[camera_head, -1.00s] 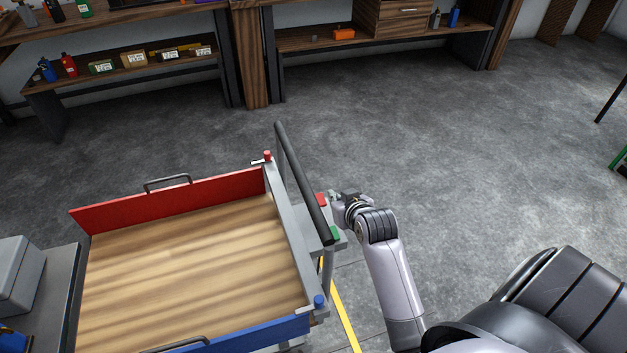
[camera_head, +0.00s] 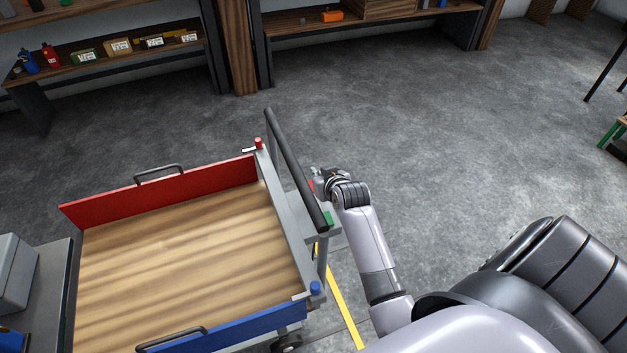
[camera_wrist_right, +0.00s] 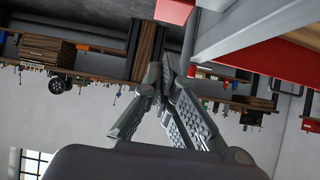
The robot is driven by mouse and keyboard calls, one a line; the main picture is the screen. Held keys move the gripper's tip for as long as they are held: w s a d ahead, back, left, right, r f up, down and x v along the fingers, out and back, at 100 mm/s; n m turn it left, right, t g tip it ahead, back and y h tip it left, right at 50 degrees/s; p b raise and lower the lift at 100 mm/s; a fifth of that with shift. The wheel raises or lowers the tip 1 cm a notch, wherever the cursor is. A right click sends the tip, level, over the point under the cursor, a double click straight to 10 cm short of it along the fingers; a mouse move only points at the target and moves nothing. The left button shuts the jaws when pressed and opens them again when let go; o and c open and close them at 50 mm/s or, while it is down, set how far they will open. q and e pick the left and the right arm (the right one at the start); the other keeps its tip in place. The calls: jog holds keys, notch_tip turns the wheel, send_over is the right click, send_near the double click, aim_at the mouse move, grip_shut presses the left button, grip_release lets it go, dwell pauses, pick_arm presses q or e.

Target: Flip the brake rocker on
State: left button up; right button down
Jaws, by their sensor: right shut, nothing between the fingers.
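The cart (camera_head: 190,250) has a wooden deck, a red far panel, a blue near panel and a dark push bar. The brake rocker sits on a grey box beside the bar, with a red end (camera_head: 311,186) and a green end (camera_head: 327,217). My right gripper (camera_head: 317,174) is at the red end and partly hides it. In the wrist view, its fingers (camera_wrist_right: 166,75) are shut and empty, with a red block (camera_wrist_right: 175,10), apparently the rocker's red end, just above the tips. I cannot tell whether they touch or which way the rocker tilts. My left gripper is out of view.
The push bar (camera_head: 296,165) stands close left of my right gripper. A shelf (camera_head: 110,62) with bottles and boxes is at the back left. A yellow line (camera_head: 342,300) runs along the floor. The floor (camera_head: 440,130) at the right is open.

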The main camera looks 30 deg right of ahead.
jog(key=x, duration=0.3)
jog(key=shift+w, duration=0.2)
notch_tip(320, 180, down, 3)
jog(key=shift+w+r, duration=0.15)
jog(key=shift+w, duration=0.05)
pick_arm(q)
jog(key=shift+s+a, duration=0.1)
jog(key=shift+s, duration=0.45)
pick_arm(e)
jog(key=shift+w+d+f, duration=0.1)
jog(key=shift+f, duration=0.55)
